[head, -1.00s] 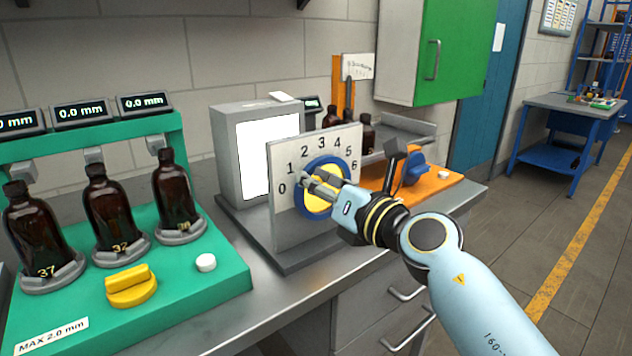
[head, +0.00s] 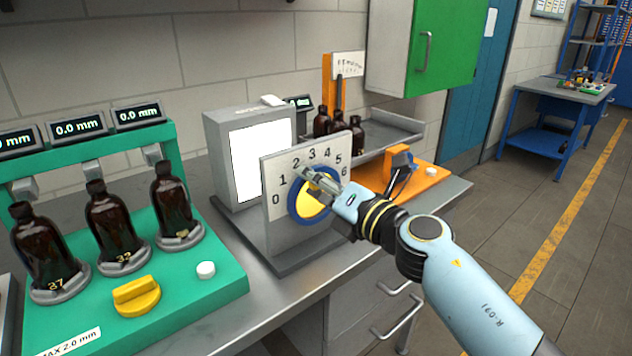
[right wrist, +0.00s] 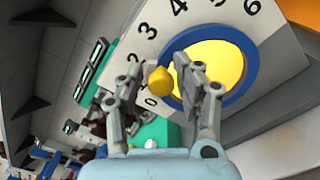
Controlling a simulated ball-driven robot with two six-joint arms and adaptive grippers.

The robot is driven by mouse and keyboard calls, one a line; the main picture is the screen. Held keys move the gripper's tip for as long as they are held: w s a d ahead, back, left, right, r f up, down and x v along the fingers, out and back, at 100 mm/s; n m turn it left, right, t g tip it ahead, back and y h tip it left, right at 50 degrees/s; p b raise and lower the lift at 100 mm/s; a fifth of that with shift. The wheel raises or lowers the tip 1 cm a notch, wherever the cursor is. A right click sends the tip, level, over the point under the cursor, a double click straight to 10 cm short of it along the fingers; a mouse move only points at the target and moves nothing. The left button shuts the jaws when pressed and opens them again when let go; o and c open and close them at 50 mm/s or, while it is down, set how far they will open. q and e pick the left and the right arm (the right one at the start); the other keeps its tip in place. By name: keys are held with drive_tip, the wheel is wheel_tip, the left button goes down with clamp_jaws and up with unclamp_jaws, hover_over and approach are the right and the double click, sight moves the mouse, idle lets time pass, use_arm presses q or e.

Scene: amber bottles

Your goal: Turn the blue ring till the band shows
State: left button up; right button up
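The blue ring (head: 312,221) surrounds a yellow disc (head: 305,204) on an upright white plate (head: 274,226) numbered 0 to 6; the ring also shows in the right wrist view (right wrist: 254,62). My right gripper (head: 309,176) is at the ring's upper left, near the 2. In the right wrist view its fingers (right wrist: 157,74) are apart, with a yellow knob (right wrist: 160,80) between them and small gaps visible beside it; contact cannot be told. The screen (head: 262,146) behind the plate is plain white, with no band visible. My left gripper is out of view.
A green stand (head: 215,283) with brown bottles (head: 109,225), a yellow knob (head: 136,296) and a white button (head: 206,270) is at left. An orange base (head: 425,178) with a black lever is right of the plate. A green cabinet door (head: 445,45) hangs above.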

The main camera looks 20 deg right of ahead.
drive_tip(key=shift+o, duration=0.4)
drive_tip(key=shift+f, duration=0.1)
drive_tip(key=v, duration=1.2)
